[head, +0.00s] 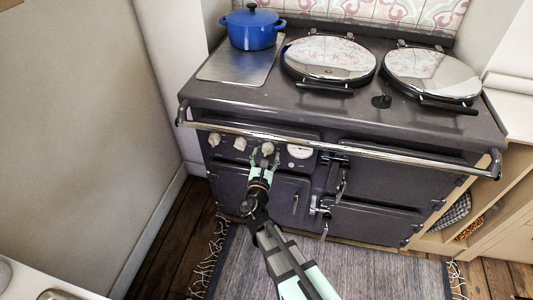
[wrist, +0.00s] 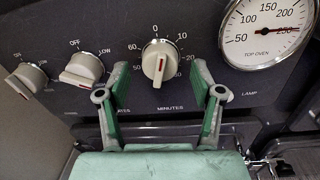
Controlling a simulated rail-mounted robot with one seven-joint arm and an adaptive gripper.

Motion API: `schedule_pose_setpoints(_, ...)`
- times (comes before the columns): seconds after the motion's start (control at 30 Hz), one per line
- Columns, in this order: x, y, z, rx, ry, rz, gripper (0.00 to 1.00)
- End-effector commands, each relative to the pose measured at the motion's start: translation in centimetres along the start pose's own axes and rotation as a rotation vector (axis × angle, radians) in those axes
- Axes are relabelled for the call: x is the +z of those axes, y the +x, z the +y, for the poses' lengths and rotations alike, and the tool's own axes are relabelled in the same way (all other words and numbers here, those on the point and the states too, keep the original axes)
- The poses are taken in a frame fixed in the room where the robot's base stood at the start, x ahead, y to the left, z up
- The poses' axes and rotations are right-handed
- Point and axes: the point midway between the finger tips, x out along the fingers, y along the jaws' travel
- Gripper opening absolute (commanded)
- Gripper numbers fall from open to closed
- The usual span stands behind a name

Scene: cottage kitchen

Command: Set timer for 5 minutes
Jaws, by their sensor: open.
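The timer knob (wrist: 161,60) is cream, on the dark stove front, above the word MINUTES. Dial numbers 0, 10, 20 and 60 show around it. A red line on the knob lies on its lower part, so the line points roughly down. My gripper (wrist: 161,82) is open and empty, with its green-padded fingers to the left and right of the knob and slightly below its centre. I cannot tell if either finger touches it. In the head view my gripper (head: 264,159) is at the stove's control panel, just below the timer knob (head: 267,148).
Two similar knobs (wrist: 83,69) (wrist: 27,80) marked OFF and LOW are to the left. The TOP OVEN gauge (wrist: 267,32) is to the right. A chrome rail (head: 330,144) runs across the front above the panel. A blue pot (head: 252,31) stands on the stove top.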

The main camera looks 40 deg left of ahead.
Motion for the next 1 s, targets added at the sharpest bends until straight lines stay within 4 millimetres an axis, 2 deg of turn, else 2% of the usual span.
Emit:
schedule_pose_setpoints(0.13, 0.01, 1.02, -0.01, -0.001, 0.0, -0.001, 0.66)
schedule_pose_setpoints(0.47, 0.02, 1.16, -0.05, -0.001, 0.0, 0.0, 0.66)
schedule_pose_setpoints(0.5, 0.02, 1.15, -0.06, -0.001, 0.0, 0.0, 0.52)
schedule_pose_setpoints(0.63, 0.02, 1.15, -0.05, -0.001, 0.0, 0.0, 0.06)
schedule_pose_setpoints(1.0, -0.33, 1.19, -0.11, -0.001, 0.049, -0.005, 0.06)
